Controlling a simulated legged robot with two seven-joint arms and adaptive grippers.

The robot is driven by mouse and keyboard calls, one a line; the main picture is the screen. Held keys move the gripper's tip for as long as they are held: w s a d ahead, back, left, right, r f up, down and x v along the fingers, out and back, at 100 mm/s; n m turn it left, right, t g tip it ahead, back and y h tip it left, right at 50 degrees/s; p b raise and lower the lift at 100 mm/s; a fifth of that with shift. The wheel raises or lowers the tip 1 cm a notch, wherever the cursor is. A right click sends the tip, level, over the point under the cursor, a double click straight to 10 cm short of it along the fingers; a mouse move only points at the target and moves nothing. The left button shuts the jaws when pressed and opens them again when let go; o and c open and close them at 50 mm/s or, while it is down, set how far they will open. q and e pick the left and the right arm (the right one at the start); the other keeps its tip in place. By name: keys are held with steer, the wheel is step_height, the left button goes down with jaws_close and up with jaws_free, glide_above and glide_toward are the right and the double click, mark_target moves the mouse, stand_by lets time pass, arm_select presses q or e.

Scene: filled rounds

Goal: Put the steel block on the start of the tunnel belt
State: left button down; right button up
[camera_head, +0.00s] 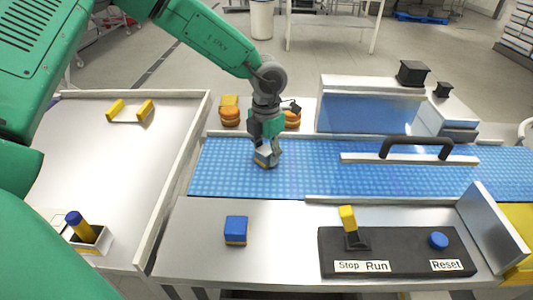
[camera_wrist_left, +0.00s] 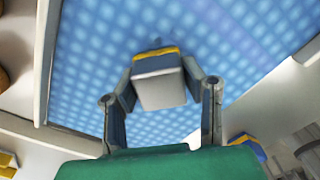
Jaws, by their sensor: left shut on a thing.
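My left gripper (camera_head: 267,152) is over the left end of the blue tunnel belt (camera_head: 222,174). It is shut on the steel block (camera_head: 262,158), a grey block with a yellow band. In the left wrist view the block (camera_wrist_left: 160,88) sits between the two fingers, with the belt (camera_wrist_left: 90,60) behind it. Whether the block touches the belt or is just above it, I cannot tell. The fingers hide part of the block in the head view. My right gripper is not in view.
A blue block with a yellow base (camera_head: 236,229) stands on the table in front of the belt. A control panel (camera_head: 400,250) with a yellow lever is at front right.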

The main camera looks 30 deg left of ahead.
mark_target(268, 149)
arm_select(q)
steer(key=shift+d, duration=0.1)
steer(key=c, duration=1.3)
jaws_free()
steer(key=shift+d, duration=0.3)
steer(key=o, duration=0.3)
steer(key=shift+d, duration=0.35)
steer(key=shift+w+d+r, duration=0.1)
steer(key=shift+d+r, duration=0.05)
steer(key=shift+d, duration=0.2)
steer(key=shift+a+r, duration=0.1)
steer(key=shift+a, duration=0.15)
steer(key=r, duration=0.2)
steer(key=a+r, duration=0.1)
steer(key=r, duration=0.2)
steer(key=shift+a+r, duration=0.2)
step_height(268, 149, up, 6)
steer(key=shift+d+p, duration=0.15)
steer(key=shift+p, duration=0.2)
